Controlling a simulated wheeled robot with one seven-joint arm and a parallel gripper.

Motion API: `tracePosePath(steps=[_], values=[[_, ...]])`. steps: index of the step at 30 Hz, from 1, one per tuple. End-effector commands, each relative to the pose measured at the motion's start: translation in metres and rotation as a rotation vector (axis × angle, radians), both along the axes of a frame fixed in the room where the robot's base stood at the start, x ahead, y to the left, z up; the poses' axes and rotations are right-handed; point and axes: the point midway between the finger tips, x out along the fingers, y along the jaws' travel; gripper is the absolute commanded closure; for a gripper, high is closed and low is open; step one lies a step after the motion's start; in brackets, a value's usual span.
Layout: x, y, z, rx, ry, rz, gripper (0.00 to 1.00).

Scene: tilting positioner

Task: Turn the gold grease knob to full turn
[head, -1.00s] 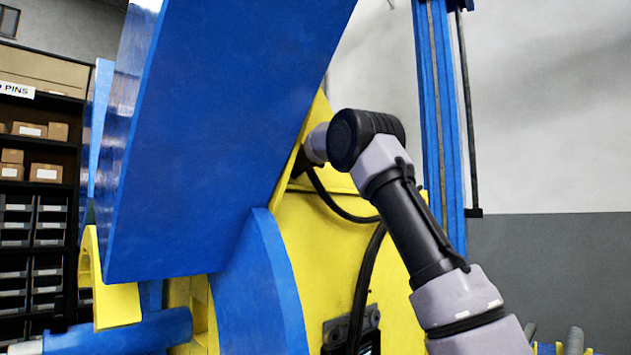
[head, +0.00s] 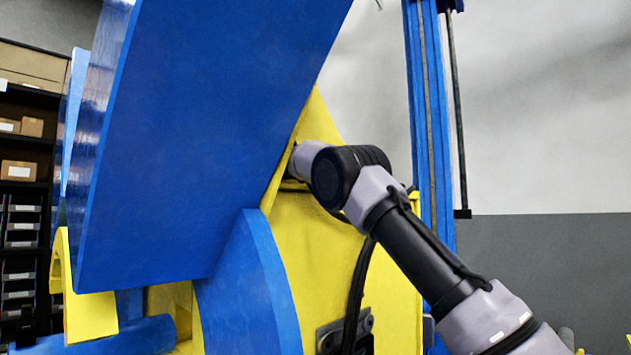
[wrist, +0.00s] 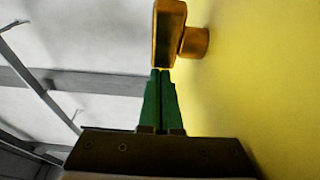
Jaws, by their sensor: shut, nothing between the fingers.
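The gold grease knob (wrist: 168,36) shows at the top middle of the wrist view. It has a bar-shaped handle and a round stub joining it to the yellow wall (wrist: 262,70). My gripper (wrist: 160,72) has green fingers pressed together with nothing between them. The fingertips are just below the lower end of the knob's handle; I cannot tell whether they touch it. In the head view the blue tilted plate (head: 200,130) hides the knob and my gripper.
The yellow body (head: 330,255) of the positioner stands behind my arm. A blue curved piece (head: 245,290) is below the plate. A blue post (head: 428,130) stands to the right. A dark shelf with boxes (head: 18,170) is at the far left.

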Motion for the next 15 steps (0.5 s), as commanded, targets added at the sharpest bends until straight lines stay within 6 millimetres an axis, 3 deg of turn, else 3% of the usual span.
tracePosePath(steps=[15], values=[[0.013, -0.004, 0.000, -0.001, 0.000, 0.000, 1.00]])
